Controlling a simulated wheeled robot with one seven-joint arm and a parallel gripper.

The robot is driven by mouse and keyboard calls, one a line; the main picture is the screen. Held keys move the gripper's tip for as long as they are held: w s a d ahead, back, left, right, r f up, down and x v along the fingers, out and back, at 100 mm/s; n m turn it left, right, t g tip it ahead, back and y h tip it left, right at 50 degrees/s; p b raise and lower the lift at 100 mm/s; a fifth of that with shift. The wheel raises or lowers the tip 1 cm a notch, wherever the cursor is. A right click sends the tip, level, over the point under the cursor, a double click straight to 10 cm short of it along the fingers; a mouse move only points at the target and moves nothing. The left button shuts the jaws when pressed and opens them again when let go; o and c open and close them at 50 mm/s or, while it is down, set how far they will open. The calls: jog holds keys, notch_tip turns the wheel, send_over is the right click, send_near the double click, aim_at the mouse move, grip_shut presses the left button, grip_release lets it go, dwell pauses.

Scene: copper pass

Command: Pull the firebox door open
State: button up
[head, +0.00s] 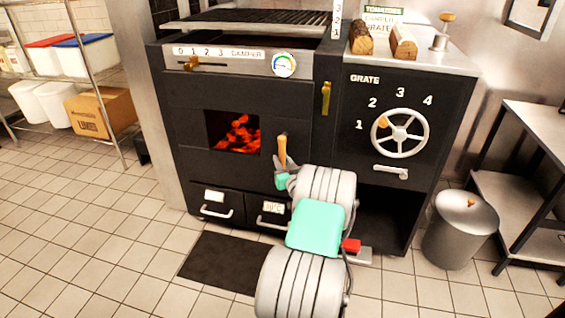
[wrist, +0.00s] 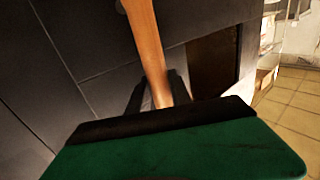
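The black firebox door (head: 190,132) is on the front of the oven, with a window onto glowing orange embers. It looks closed, flush with the oven front. Its upright wooden handle (head: 282,150) is at the door's right side. My gripper (head: 284,174) is at the lower part of this handle. In the wrist view the handle (wrist: 148,45) runs down between the two dark fingers of my gripper (wrist: 160,92). The fingers sit close on both sides of it and look shut on it. The handle's lower end is hidden behind my gripper.
Above the door are a damper slider (head: 189,64) and a round gauge (head: 284,65). A brass latch-like piece (head: 326,98) is at the upper right. A grate wheel (head: 400,132) is further right. Drawers (head: 217,204) lie below. A dark mat (head: 225,262) covers the floor in front; tiles left are clear.

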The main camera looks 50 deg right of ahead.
jog(key=shift+c, duration=0.4)
grip_shut()
dwell(0.9)
